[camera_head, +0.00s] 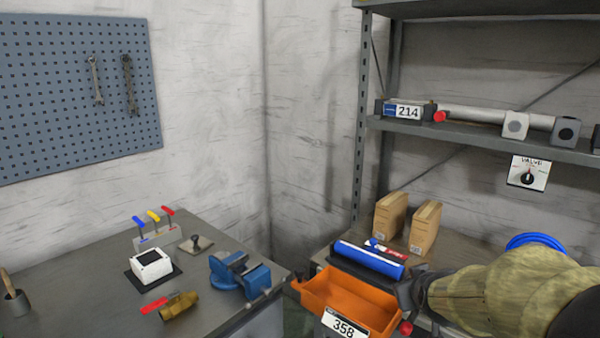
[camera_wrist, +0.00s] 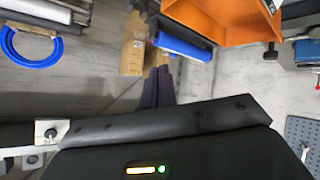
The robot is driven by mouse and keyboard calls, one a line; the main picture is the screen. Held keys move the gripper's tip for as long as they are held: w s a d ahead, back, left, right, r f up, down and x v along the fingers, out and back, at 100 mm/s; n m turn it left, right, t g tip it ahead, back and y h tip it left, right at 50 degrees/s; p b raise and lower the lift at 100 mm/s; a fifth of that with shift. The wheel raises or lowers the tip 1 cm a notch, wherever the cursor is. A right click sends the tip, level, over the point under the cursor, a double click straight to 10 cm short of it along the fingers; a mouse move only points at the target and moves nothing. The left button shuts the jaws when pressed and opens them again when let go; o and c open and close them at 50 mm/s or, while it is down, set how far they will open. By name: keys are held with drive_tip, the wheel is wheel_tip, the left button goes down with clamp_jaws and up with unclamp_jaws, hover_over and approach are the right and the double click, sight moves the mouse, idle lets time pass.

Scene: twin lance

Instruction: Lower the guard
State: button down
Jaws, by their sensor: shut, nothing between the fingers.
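The guard is not clearly recognisable. The likeliest part is an orange open box-like piece (camera_head: 350,302) at the bottom middle of the head view, with a plate reading 358 (camera_head: 344,325) at its front. A red knob (camera_head: 405,328) is at its right end. The orange piece also shows at the top of the wrist view (camera_wrist: 222,22). My gripper (camera_head: 412,290) is just to its right in the head view; I cannot tell whether they touch. In the wrist view, my gripper's dark fingers (camera_wrist: 157,82) are together and empty, pointing toward the cardboard boxes.
A blue roll (camera_head: 368,260) lies behind the orange piece, with two cardboard boxes (camera_head: 390,215) beyond. A blue hose coil (camera_head: 535,241) is behind my arm. A shelf (camera_head: 480,138) hangs above right. The left bench holds a vise (camera_head: 240,275) and levers (camera_head: 155,230).

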drive_tip(key=s+a+f+m+g+y, duration=0.1)
drive_tip(key=s+a+f+g, duration=0.3)
drive_tip(key=s+f, duration=0.35)
drive_tip(key=s+a+f+m+g+y, duration=0.1)
drive_tip(key=s+a+f+g, duration=0.4)
drive_tip(key=s, duration=0.3)
wheel_tip(320, 180, down, 11)
drive_tip(key=t+b, duration=0.1)
drive_tip(key=b, duration=0.9)
drive_tip(key=w+p+v, duration=0.2)
drive_tip(key=p+v, duration=1)
drive_tip(key=w+r+p+v, duration=0.1)
drive_tip(key=w+p+v, duration=0.2)
drive_tip(key=p+v, duration=0.9)
drive_tip(key=shift+p, duration=0.3)
drive_tip(key=shift+w+r, duration=0.1)
